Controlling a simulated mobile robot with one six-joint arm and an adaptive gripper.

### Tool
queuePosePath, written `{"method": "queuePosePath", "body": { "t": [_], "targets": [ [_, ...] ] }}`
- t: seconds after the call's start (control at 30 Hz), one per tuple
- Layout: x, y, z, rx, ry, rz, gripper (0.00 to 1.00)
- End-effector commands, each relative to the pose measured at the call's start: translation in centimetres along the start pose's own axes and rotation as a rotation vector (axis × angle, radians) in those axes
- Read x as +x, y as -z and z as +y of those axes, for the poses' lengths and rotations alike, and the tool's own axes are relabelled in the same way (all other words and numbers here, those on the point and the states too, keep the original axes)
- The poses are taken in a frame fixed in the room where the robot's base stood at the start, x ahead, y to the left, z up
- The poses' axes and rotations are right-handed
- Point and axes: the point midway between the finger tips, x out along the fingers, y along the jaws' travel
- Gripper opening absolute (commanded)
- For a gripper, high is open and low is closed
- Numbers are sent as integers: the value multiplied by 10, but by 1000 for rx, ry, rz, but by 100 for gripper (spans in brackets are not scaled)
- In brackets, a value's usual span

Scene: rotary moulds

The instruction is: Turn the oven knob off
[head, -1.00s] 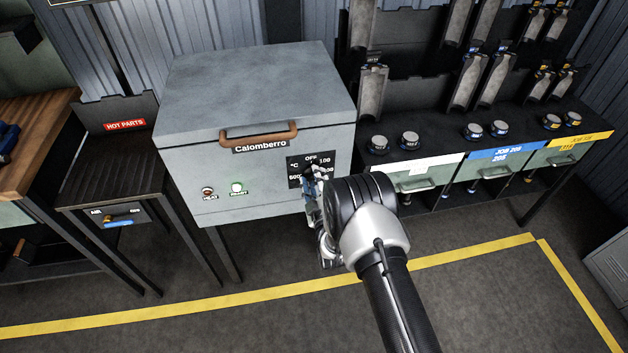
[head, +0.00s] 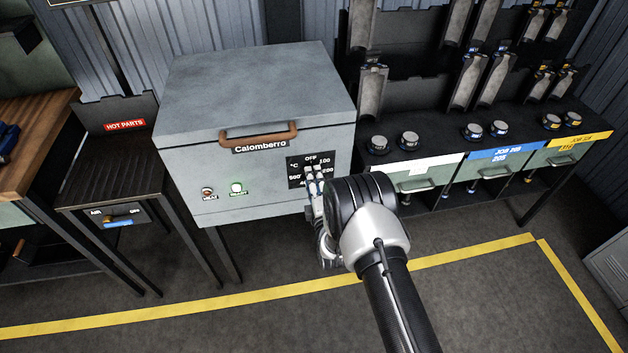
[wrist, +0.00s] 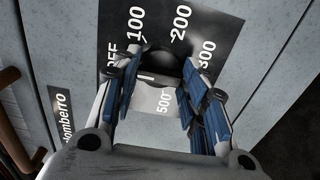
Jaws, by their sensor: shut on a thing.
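The oven (head: 258,100) is a large grey box with a brown handle, labelled Calomberro. Its black dial panel (head: 295,158) on the front right carries OFF, 100, 200 and 500. My gripper (head: 314,170) is at this panel, with its fingers over the dial's centre. In the wrist view, the dark round knob (wrist: 160,64) sits between the tips of my blue-padded fingers, which are shut on it. The numbers 100, 200, 300 and 500 show around it, and OFF is partly hidden.
A dark HOT PARTS table (head: 128,160) stands left, and a black rack (head: 440,140) with drawers stands close on the right. Floor in front is clear.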

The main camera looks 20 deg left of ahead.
Motion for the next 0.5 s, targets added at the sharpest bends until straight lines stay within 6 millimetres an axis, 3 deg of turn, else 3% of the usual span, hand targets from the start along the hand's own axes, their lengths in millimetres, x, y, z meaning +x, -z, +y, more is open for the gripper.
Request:
{"method": "queuePosePath", "body": {
  "t": [0.47, 0.5],
  "targets": [
    [0, 0, 0, -15, 1, 0, 16],
    [0, 0, 0, -15, 1, 0, 42]
  ]
}}
